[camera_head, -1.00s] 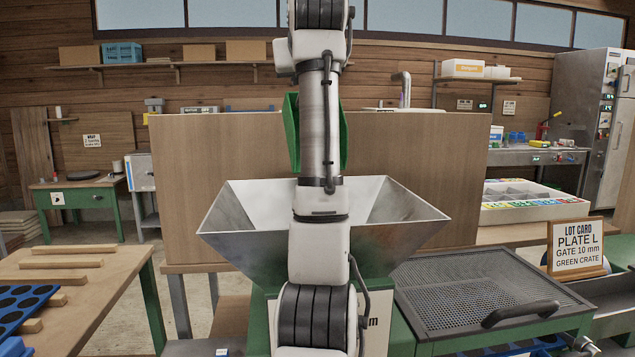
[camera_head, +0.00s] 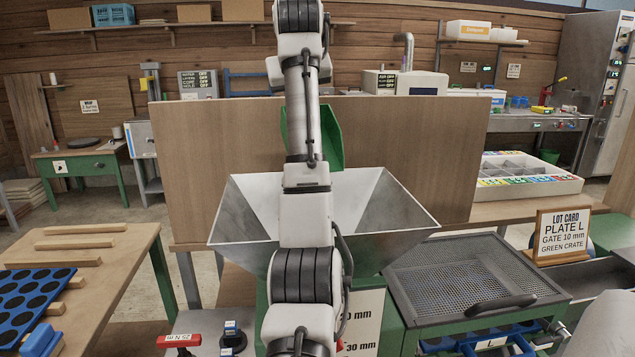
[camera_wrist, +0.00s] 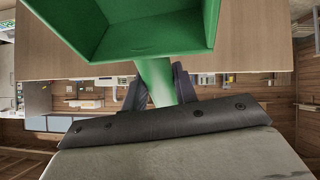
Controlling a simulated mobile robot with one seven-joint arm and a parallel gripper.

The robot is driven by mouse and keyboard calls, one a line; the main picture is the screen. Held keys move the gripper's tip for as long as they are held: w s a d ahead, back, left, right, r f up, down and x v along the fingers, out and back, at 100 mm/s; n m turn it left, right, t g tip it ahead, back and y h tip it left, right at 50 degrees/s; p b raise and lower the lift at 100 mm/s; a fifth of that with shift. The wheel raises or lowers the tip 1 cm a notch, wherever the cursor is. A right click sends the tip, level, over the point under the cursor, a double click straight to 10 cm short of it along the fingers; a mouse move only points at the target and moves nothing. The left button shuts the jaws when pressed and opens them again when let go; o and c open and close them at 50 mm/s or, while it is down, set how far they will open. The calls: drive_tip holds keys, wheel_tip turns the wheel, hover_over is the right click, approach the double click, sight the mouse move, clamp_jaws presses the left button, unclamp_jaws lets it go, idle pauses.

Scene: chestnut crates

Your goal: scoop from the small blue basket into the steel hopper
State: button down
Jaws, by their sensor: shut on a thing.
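My gripper (camera_wrist: 158,85) is shut on the handle of a green scoop (camera_wrist: 150,35), as the wrist view shows. The visible part of the scoop's inside is bare green; I see no chestnuts in it. In the head view the scoop (camera_head: 330,137) shows partly behind my arm, tilted, above the far side of the steel hopper (camera_head: 400,210); my gripper is hidden there. The hopper is a wide funnel, its middle covered by my arm.
A wooden panel (camera_head: 200,160) stands behind the hopper. A mesh-topped tray (camera_head: 470,270) with a black handle and a lot card (camera_head: 563,235) are on the right. A wooden table (camera_head: 100,285) with a blue holed tray (camera_head: 30,295) is at left.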

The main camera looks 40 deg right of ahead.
drive_tip(key=shift+w+d+f+g+y+p, duration=0.15)
drive_tip(key=shift+w+g+p, duration=0.15)
drive_tip(key=shift+p, duration=0.55)
drive_tip(key=shift+w+d+f+g+y+p, duration=0.15)
drive_tip(key=shift+w+p, duration=0.3)
drive_tip(key=shift+p, duration=0.35)
drive_tip(key=shift+w+d+f+g+y+p, duration=0.15)
drive_tip(key=shift+w+g+p, duration=0.15)
drive_tip(key=shift+p, duration=0.55)
wheel_tip(320, 180, down, 7)
drive_tip(key=w+d+g+y+p, duration=0.1)
drive_tip(key=w+g+p, duration=0.2)
drive_tip(key=p, duration=0.5)
drive_tip(key=shift+n+g+y, duration=0.35)
drive_tip(key=shift+n+g, duration=0.05)
drive_tip(key=shift+g, duration=0.15)
drive_tip(key=shift+r, duration=0.1)
